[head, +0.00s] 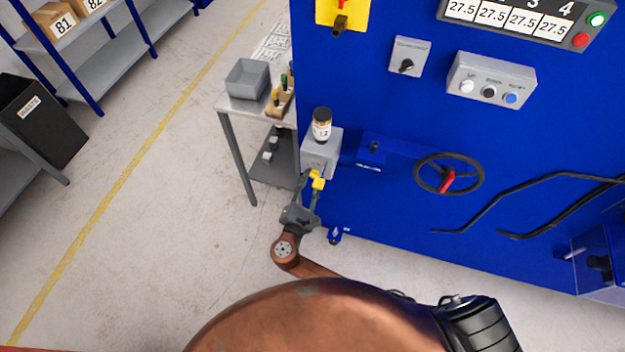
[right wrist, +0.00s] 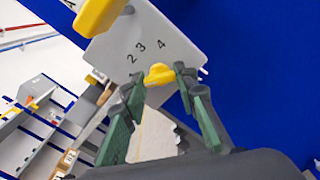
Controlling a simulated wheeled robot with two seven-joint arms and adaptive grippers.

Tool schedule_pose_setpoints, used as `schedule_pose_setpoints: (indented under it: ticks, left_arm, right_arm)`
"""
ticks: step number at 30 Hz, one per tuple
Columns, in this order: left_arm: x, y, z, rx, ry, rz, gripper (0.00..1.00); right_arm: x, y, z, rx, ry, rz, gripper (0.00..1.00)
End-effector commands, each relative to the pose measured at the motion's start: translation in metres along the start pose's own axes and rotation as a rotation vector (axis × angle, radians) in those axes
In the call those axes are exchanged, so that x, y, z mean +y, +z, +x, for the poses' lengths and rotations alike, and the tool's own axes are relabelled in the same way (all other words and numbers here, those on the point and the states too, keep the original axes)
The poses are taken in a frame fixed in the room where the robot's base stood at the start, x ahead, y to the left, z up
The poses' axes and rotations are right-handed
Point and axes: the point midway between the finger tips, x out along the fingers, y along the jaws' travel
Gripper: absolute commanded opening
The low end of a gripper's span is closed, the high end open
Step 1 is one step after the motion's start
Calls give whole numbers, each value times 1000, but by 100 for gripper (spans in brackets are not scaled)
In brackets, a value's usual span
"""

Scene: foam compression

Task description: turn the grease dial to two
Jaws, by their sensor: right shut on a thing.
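The grease dial is a small yellow knob (right wrist: 160,75) on the face of a grey box (right wrist: 140,40), below the printed numbers 2, 3 and 4 in the right wrist view. My right gripper (right wrist: 155,85) is shut on the knob, one finger on each side. I cannot tell exactly which number the knob points to. In the head view the same grey box (head: 322,155) sits at the left edge of the blue machine, with my right gripper (head: 314,186) at its lower front. My left gripper is not in view.
A jar with a dark lid (head: 321,124) stands on the grey box. A side table (head: 228,108) with a grey bin (head: 247,78) is to its left. A black handwheel with a red part (head: 449,174) is to the right on the blue machine (head: 390,215). Open floor lies left.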

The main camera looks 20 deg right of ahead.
Motion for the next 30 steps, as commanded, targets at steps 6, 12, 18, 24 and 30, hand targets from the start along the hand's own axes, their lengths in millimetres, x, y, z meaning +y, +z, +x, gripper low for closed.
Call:
schedule_pose_setpoints:
  ticks: [6, 12, 18, 24, 30]
  left_arm:
    - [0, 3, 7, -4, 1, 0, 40]
    - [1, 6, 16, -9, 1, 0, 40]
    - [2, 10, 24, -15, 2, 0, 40]
    - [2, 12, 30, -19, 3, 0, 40]
    - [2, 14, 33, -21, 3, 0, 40]
  right_arm:
    - [-2, -2, 0, 1, -3, 141, 3]
    - [-2, -2, 0, 0, -3, 304, 3]
    - [-2, -2, 0, 0, -3, 450, 3]
    - [-2, -2, 0, -1, -3, 557, 3]
    - [-2, -1, 0, -1, -3, 616, 3]
